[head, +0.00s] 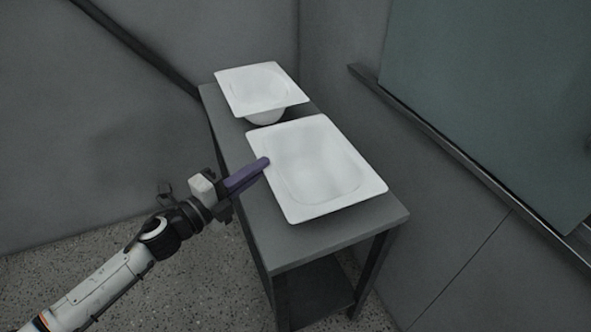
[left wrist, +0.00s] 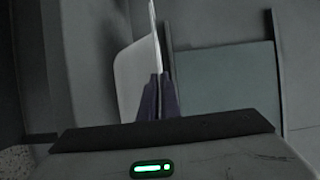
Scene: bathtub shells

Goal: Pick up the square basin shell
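The square basin shell (head: 318,157), white with a wide flat rim and a rounded-square hollow, is on the near part of the grey table. My left gripper (head: 264,163) comes in from the left at its left rim, with its purple fingers close together. In the left wrist view the fingers (left wrist: 160,98) are shut on the thin rim of the white shell (left wrist: 133,75), which shows nearly edge-on above them. Whether its underside touches the table is hidden. My right gripper is not in view.
A second white shell (head: 262,88) with a rounder bowl stands on the far end of the table (head: 300,249), close behind the first. Grey walls stand behind and to the right, with a greenish panel (head: 490,90). Speckled floor is open to the left.

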